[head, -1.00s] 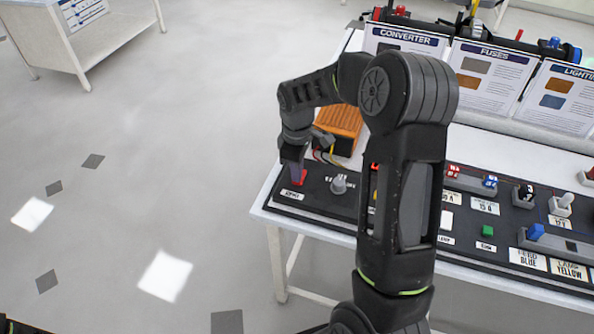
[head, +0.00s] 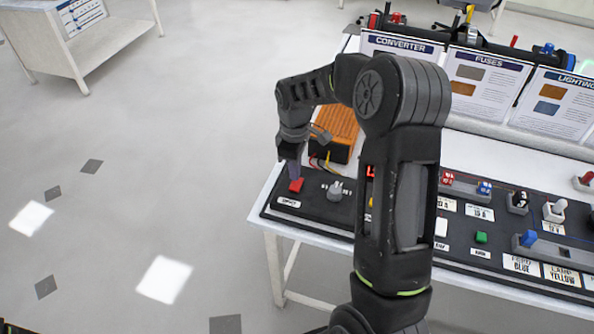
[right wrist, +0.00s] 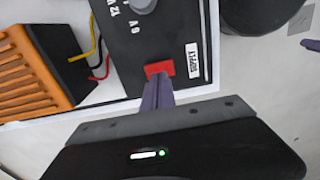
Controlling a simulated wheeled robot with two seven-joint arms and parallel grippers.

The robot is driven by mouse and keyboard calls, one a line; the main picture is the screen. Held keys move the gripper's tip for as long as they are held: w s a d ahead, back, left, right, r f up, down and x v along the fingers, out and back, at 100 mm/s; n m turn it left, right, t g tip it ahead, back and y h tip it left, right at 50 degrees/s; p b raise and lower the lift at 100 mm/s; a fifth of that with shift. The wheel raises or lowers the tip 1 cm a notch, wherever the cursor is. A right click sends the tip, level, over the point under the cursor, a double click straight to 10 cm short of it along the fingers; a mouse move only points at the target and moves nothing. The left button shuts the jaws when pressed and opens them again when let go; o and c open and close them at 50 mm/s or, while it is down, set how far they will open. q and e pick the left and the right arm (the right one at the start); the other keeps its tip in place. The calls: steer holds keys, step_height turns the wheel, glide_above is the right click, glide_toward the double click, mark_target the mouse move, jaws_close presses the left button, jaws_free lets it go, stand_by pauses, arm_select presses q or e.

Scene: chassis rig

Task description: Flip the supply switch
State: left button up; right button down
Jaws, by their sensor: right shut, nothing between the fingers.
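The supply switch (head: 296,185) is a red rocker at the left end of the black panel, behind a small white label. It also shows in the right wrist view (right wrist: 160,69), beside the SUPPLY label (right wrist: 192,62). My right gripper (head: 294,172) is shut and points down at the switch, with its fingertips at or just above the red surface. In the right wrist view the purple-grey fingers (right wrist: 158,90) end at the switch's edge; I cannot tell whether they touch. My left gripper is not in view.
A grey knob (head: 335,190) stands right of the switch. An orange converter box (head: 335,124) with wires sits behind it. Info cards (head: 488,80) line the back of the white table (head: 262,212).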

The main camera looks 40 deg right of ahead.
mark_target(294, 187)
step_height(294, 187, up, 3)
steer(key=shift+f+p, duration=0.2)
steer(key=shift+p, duration=0.35)
arm_select(q)
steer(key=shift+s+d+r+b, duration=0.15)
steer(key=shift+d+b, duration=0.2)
steer(key=shift+b, duration=0.5)
arm_select(e)
step_height(294, 187, up, 9)
steer(key=shift+r, duration=0.2)
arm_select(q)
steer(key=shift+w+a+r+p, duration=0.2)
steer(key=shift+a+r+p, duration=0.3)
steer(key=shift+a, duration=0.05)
arm_select(e)
steer(key=shift+s+a, duration=0.45)
steer(key=shift+a, duration=0.1)
